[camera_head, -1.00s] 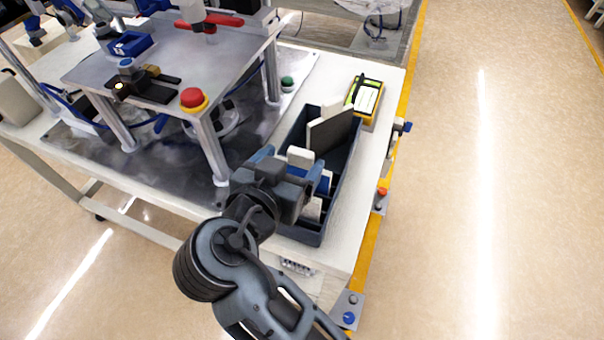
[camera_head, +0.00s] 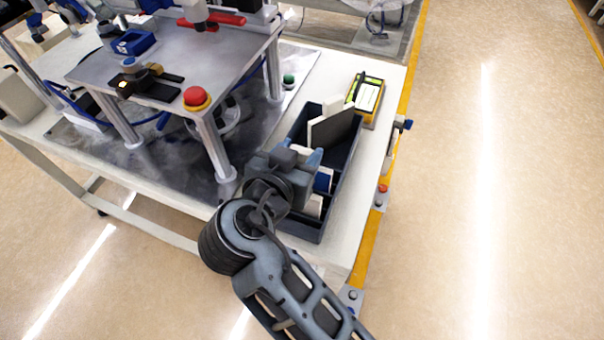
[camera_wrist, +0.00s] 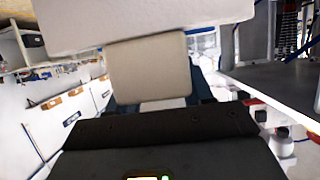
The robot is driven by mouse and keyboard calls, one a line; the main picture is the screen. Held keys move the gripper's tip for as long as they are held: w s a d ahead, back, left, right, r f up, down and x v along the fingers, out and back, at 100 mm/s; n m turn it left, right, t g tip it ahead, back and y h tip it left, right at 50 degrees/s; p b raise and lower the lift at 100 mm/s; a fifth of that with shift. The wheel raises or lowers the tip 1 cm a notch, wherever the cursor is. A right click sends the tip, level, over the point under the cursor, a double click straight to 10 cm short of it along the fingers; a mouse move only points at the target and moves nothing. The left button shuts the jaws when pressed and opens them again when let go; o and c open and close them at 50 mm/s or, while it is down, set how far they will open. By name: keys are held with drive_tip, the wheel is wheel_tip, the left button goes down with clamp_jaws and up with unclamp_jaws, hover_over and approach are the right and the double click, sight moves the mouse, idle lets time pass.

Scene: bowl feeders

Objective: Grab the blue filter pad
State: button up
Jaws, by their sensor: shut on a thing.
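No blue pad is clear in the wrist view.
A beige pad (camera_head: 333,128) stands tilted at the tray's far end, with a white pad (camera_head: 333,105) behind it. It also shows in the wrist view (camera_wrist: 150,70). A yellow device (camera_head: 367,97) lies beyond the tray. A metal stand (camera_head: 214,145) is close on the left.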

drive_tip(key=c, duration=0.5)
